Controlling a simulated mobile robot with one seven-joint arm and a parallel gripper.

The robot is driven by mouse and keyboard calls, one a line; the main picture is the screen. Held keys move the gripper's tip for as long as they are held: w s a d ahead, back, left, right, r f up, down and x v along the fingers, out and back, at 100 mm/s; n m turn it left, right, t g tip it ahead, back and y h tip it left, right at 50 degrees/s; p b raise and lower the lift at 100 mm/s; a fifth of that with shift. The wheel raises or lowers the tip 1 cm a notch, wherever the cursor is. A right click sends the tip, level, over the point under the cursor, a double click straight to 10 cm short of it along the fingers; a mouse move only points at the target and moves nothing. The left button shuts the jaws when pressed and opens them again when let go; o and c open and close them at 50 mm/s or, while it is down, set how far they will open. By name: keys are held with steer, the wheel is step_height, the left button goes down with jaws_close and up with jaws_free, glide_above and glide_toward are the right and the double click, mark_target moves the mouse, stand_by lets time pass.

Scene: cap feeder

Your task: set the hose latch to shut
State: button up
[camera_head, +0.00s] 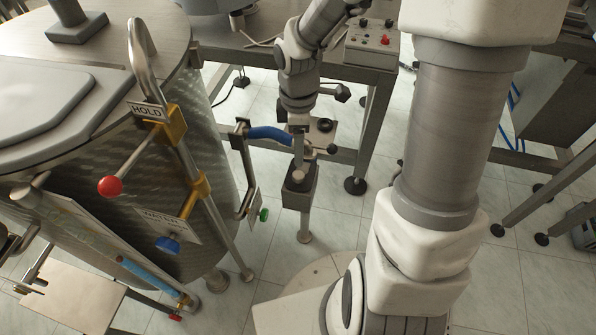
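No part is marked as the hose latch, so I cannot tell for sure which it is. A blue handle (270,133) sticks out to the right from a dark bracket on a bent pipe beside the drum. My gripper (299,150) points down just right of the blue handle's end, above a dark box on a post (299,188). Whether it touches the handle or the box is unclear. Its fingers are small and partly merged with the parts behind, so their opening does not show.
A large metal drum (200,185) fills the left. It carries a HOLD label (147,111), a red-knobbed lever (110,186), a WATER label with a blue knob (168,244) and a green knob (263,214). A control box (371,42) stands on the back table.

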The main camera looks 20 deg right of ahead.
mark_target(298, 174)
step_height(298, 174, down, 10)
steer(key=b, duration=0.4)
steer(key=shift+f, duration=0.1)
jaws_close()
stand_by(1.2)
